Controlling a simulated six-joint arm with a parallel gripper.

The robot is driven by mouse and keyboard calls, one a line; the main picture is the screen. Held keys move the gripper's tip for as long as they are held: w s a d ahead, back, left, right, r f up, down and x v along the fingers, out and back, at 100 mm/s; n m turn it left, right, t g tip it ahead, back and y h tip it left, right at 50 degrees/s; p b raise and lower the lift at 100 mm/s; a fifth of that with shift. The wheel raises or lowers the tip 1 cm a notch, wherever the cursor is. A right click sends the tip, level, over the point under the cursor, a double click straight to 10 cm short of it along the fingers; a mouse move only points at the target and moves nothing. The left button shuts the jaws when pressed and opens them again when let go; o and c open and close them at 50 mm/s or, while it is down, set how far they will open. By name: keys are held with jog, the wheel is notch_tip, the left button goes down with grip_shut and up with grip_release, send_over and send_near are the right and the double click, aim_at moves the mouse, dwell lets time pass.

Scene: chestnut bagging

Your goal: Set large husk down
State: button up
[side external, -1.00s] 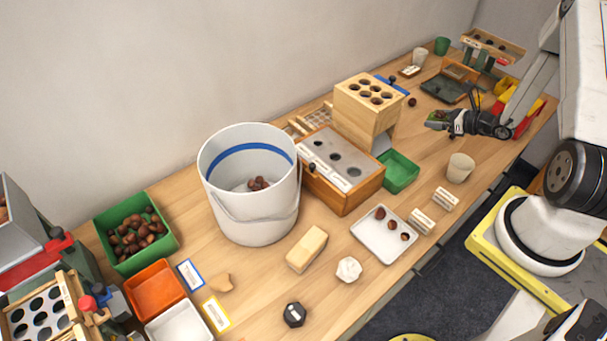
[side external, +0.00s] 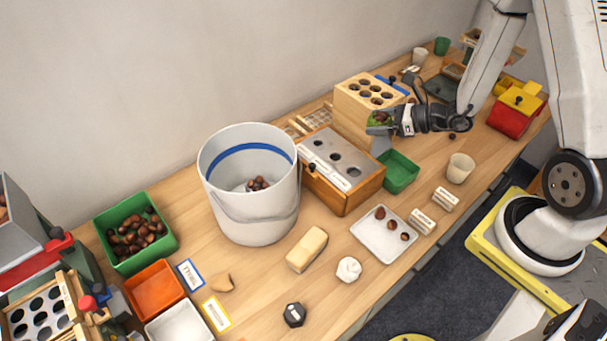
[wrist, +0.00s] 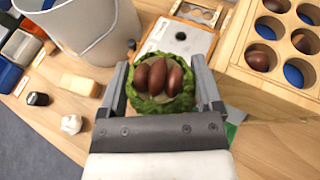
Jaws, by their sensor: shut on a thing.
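The large husk (wrist: 187,95) is green and rough outside, with several brown chestnuts (wrist: 158,75) showing in its open top. It also shows in the side external view (side external: 379,121) at the tip of my arm. My gripper (wrist: 164,90) is shut on the husk, with one finger on each side of it. In the side external view my gripper (side external: 382,123) holds it in the air, in front of the wooden block with holes (side external: 355,108) and above the green tray area. The husk's underside is hidden.
A white bucket (side external: 250,215) with a few chestnuts stands mid-table. Beside it is a wooden box with a grey holed top (side external: 320,155). A green tray (side external: 400,172), a cream cup (side external: 460,168) and a white tray (side external: 375,245) with chestnuts lie nearby. Bare wood shows around them.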

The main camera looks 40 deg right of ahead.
jog(key=w+r, duration=0.5)
jog(key=r, duration=0.2)
jog(key=shift+r, duration=0.1)
jog(key=w+a+r+m+t+h, duration=0.1)
jog(key=w+a+r+m+h, duration=0.1)
jog(key=a+r, duration=0.5)
jog(key=shift+r+m+h, duration=0.3)
jog(key=shift+r, duration=1.3)
jog(key=shift+f, duration=0.15)
